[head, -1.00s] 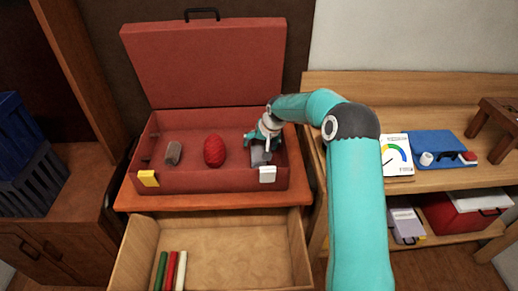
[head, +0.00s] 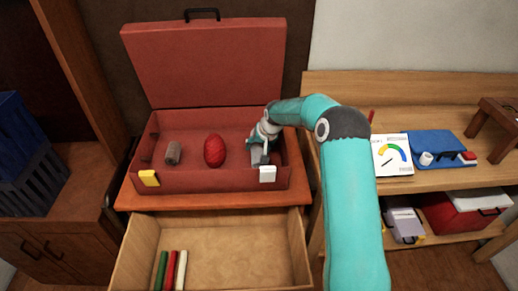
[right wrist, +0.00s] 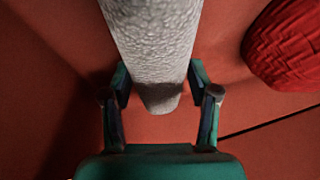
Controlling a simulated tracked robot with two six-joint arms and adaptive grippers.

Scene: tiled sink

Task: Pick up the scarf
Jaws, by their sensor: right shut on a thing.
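An open red suitcase (head: 210,183) holds rolled cloth-like things. A light grey textured roll (right wrist: 157,45) lies at the suitcase's right side, between the fingers of my right gripper (right wrist: 160,98), which is shut on it. In the head view my right gripper (head: 262,153) reaches down inside the suitcase and hides most of this roll. A red, creased, rounded bundle (head: 215,151) lies in the middle, apart from the gripper; it also shows in the right wrist view (right wrist: 290,45). A small grey-brown roll (head: 173,153) lies at the left. I cannot tell by looks which one is the scarf.
The suitcase lid (head: 205,65) stands open behind. An open drawer (head: 225,255) with green, red and white sticks is below in front.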

